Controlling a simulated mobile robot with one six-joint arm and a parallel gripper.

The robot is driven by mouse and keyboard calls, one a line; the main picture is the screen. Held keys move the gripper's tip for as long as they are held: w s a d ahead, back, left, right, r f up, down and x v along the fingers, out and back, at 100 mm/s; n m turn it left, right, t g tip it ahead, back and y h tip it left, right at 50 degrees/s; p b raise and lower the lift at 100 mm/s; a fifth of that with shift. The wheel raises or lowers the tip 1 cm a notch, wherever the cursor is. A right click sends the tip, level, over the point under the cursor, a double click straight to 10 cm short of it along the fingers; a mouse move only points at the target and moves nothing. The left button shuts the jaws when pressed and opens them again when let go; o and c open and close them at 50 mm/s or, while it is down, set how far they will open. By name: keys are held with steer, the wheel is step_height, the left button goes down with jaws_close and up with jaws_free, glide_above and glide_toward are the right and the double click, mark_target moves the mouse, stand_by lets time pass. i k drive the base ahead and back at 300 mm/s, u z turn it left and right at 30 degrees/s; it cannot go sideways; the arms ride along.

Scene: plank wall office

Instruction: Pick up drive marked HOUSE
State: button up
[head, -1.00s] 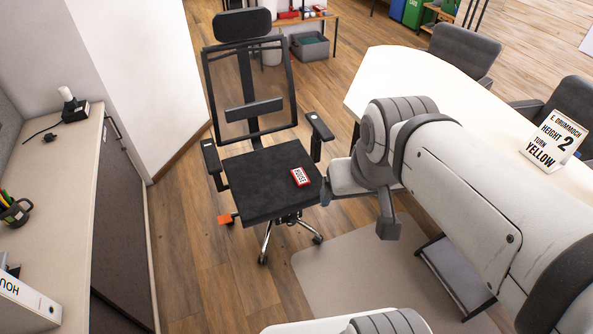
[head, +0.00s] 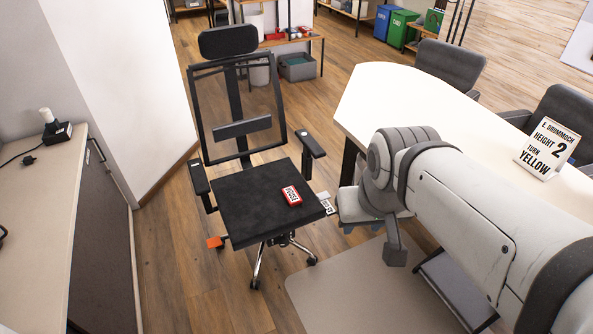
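A small red drive with a white label (head: 292,195) lies on the black seat of an office chair (head: 245,212), near the seat's right side. The label seems to read HOUSE, at an angle. My arm reaches in from the right, and its end, my gripper (head: 328,203), is just right of the seat edge, apart from the drive. The fingers are small and partly hidden by the wrist, so their opening is unclear.
The chair's armrests (head: 311,143) flank the seat and its backrest stands behind. A white table (head: 385,95) with a sign (head: 548,148) is at right. A cabinet (head: 40,215) stands at left. Wood floor is clear between cabinet and chair.

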mark_target(290, 194)
steer(key=z, duration=1.95)
steer(key=i, duration=1.2)
steer(key=u, duration=5.7)
steer(key=i, duration=0.1)
steer(key=z, duration=2.6)
steer(key=i, duration=1)
steer(key=u, duration=0.05)
